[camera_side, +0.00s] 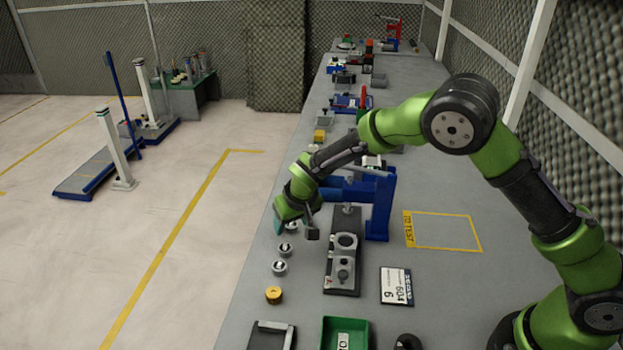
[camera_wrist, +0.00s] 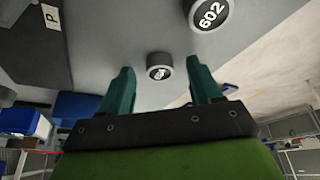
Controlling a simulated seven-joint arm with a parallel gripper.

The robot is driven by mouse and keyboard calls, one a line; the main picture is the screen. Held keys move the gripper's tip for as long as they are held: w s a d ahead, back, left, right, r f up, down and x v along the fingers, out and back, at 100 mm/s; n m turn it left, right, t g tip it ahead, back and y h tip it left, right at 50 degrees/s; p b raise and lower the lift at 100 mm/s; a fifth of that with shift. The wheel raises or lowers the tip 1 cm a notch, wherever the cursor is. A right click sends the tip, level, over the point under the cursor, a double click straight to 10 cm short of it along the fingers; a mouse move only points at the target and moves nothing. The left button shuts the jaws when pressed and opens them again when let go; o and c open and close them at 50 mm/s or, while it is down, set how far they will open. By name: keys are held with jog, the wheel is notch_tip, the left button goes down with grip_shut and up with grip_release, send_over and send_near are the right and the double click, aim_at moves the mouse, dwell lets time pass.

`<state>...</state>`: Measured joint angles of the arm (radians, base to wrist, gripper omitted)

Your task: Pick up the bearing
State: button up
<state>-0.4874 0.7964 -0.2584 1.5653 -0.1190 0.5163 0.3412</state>
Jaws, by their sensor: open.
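In the wrist view, a small round grey bearing (camera_wrist: 159,66) with a dark face and a white number I cannot read surely lies ahead, between the lines of my fingertips. A larger bearing (camera_wrist: 208,14) marked 602 sits to its right at the top edge. In the side view, metallic bearings (camera_side: 285,249) and (camera_side: 279,267) stand in a row near the bench's left edge; another (camera_side: 292,226) is partly hidden beside my gripper (camera_side: 279,226). My gripper's green fingers (camera_wrist: 163,84) are apart, with nothing held between them.
A blue press (camera_side: 378,205) stands just right of my gripper, with a dark fixture plate (camera_side: 343,255) before it. A brass part (camera_side: 273,294), a green bin (camera_side: 345,321) and a card (camera_side: 396,285) reading 604 lie nearer. The yellow-outlined area (camera_side: 442,231) is bare.

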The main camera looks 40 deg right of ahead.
jog(key=shift+c, duration=0.3)
grip_shut()
jog(key=shift+w+r, duration=0.1)
jog(key=shift+r, duration=0.4)
jog(key=shift+s+a+r, duration=0.1)
jog(key=shift+s, duration=0.25)
jog(key=s, duration=0.4)
jog(key=s+a, duration=0.1)
jog(key=s, duration=0.2)
jog(key=shift+s, duration=0.1)
notch_tip(320, 180, up, 23)
dwell(0.6)
